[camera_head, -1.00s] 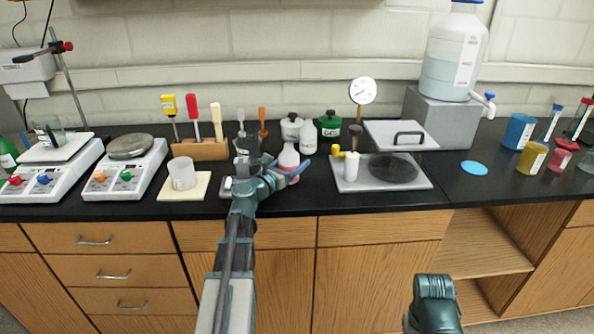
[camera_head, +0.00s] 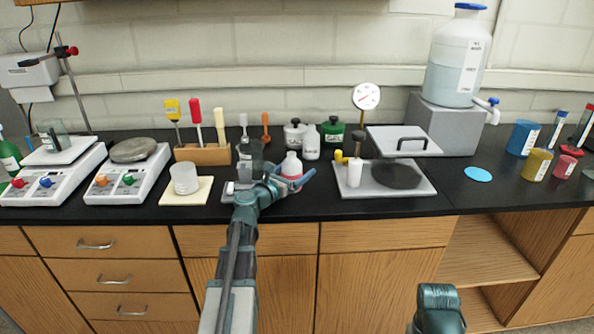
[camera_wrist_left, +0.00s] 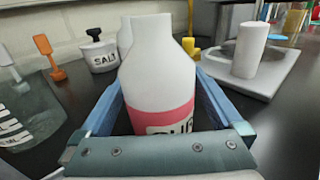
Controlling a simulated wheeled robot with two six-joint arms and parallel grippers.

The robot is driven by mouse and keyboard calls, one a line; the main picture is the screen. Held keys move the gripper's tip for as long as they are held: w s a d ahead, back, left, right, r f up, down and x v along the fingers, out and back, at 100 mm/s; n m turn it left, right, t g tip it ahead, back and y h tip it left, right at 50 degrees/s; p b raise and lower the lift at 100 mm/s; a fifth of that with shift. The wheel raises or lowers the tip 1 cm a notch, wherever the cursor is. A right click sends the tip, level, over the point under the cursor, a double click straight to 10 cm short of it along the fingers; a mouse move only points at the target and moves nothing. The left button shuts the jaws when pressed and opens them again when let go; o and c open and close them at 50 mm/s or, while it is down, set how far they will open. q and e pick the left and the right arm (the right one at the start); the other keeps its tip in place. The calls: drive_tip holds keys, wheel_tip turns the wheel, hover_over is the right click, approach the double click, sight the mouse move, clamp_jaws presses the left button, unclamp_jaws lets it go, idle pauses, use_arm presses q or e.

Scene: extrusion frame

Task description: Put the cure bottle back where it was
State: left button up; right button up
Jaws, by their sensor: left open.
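The cure bottle (camera_head: 291,168) is white with a pink-red label band whose lettering is partly cut off. It stands upright on the black bench in the head view. In the left wrist view the bottle (camera_wrist_left: 158,75) fills the middle, between the blue fingers of my left gripper (camera_head: 292,180). The left gripper is open, with one finger on each side of the bottle. In the wrist view its fingers (camera_wrist_left: 160,125) show a gap on the right side. My right arm shows only as a dark link at the bottom right; its gripper is out of view.
A glass jar (camera_head: 250,155) stands just left of the bottle. Behind are a white bottle (camera_head: 312,143), a salt jar (camera_head: 295,134) and a green jar (camera_head: 332,130). A grey plate with a white cylinder (camera_head: 355,172) is to the right. The bench front is clear.

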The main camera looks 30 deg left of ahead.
use_arm(q)
drive_tip(key=s, duration=0.4)
drive_tip(key=s+a, duration=0.1)
drive_tip(key=s, duration=0.6)
drive_tip(key=shift+s+a, duration=0.25)
drive_tip(key=shift+s, duration=0.15)
